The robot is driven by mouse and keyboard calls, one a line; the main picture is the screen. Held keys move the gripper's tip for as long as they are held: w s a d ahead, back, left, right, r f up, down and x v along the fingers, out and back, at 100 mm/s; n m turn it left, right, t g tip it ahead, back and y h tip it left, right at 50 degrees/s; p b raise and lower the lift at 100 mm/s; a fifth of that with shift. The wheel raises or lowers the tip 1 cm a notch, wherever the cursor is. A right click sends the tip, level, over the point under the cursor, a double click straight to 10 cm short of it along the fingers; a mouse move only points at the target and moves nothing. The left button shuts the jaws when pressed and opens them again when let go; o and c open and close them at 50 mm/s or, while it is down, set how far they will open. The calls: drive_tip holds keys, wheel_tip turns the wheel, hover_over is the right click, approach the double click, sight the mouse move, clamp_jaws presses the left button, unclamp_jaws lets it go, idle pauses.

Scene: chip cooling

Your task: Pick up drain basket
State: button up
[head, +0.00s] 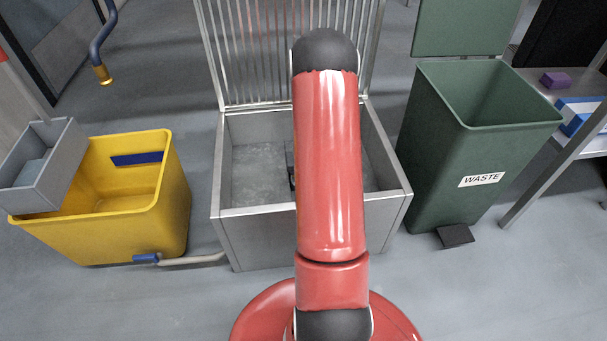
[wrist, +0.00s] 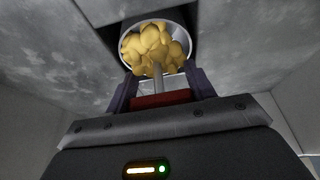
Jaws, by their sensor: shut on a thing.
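The drain basket (wrist: 126,63) shows in the wrist view as a round, pale-rimmed cup filled with yellow lumps. A thin grey stem (wrist: 158,78) runs from it down between my fingers. My gripper (wrist: 160,88) is shut on the basket's stem, with a dark finger on each side and a red part between them. The basket sits at a dark square opening in the grey, mottled basin floor; I cannot tell whether it is clear of it. In the head view my red arm reaches into the metal basin (head: 255,212) and hides the basket and most of the gripper.
The basin's slatted lid (head: 235,60) stands raised at the back. A yellow bucket (head: 130,220) with a grey wringer (head: 45,165) stands at left. A green waste bin (head: 440,150) with an open lid and black pedal (head: 455,236) stands at right, close to the basin.

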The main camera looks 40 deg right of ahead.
wheel_tip(320, 180, up, 32)
drive_tip(key=p, duration=1.3)
drive_tip(key=shift+p, duration=0.35)
idle(0.7)
drive_tip(key=shift+f, duration=0.15)
idle(0.3)
